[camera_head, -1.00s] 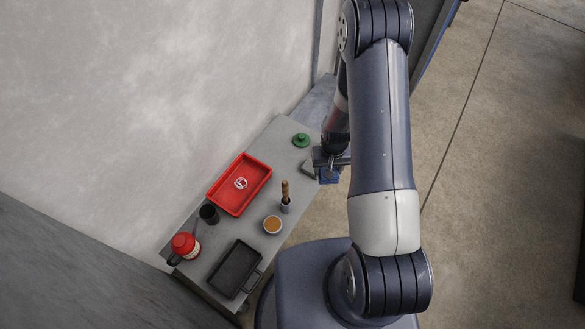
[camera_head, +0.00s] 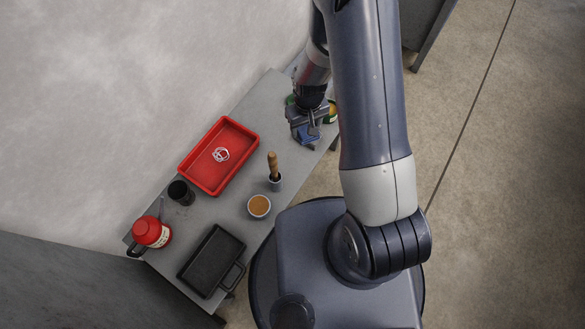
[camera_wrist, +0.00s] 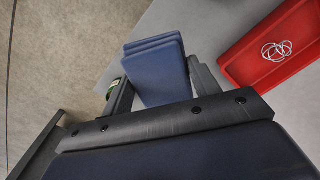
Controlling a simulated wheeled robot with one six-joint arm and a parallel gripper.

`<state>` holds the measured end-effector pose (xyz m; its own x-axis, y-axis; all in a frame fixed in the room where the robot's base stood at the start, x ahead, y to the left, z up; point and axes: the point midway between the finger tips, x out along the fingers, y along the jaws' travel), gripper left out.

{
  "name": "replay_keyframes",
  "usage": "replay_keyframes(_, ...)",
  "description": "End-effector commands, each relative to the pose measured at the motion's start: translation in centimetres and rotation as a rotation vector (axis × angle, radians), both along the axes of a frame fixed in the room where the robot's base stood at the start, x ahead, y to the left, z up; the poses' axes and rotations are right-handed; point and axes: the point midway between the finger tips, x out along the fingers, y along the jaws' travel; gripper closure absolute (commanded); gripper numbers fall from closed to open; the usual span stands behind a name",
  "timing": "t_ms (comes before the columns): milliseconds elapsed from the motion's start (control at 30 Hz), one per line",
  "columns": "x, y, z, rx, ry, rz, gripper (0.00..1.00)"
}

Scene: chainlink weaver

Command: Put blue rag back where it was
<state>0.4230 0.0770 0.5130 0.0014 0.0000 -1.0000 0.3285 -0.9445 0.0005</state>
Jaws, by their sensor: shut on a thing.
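The blue rag (camera_wrist: 158,72) is a folded blue block held between the two fingers of my gripper (camera_wrist: 155,85) in the wrist view. In the head view the blue rag (camera_head: 307,139) shows at the lower side of my gripper (camera_head: 306,128), over the far right end of the grey table. My gripper is shut on it. I cannot tell whether the rag touches the table top. The gripper and arm hide part of the table's far end.
A can (camera_head: 331,112) sits beside my gripper.

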Motion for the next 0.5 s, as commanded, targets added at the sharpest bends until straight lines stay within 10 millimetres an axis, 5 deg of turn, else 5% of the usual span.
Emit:
replay_keyframes(33, -0.2, 0.5, -2.2, 0.000, -0.001, 0.022, 0.60)
replay_keyframes(200, -0.7, 2.0, -4.9, 0.001, -0.002, 0.089, 0.60)
replay_keyframes(500, -1.6, 3.6, -7.6, 0.000, -0.001, 0.168, 0.60)
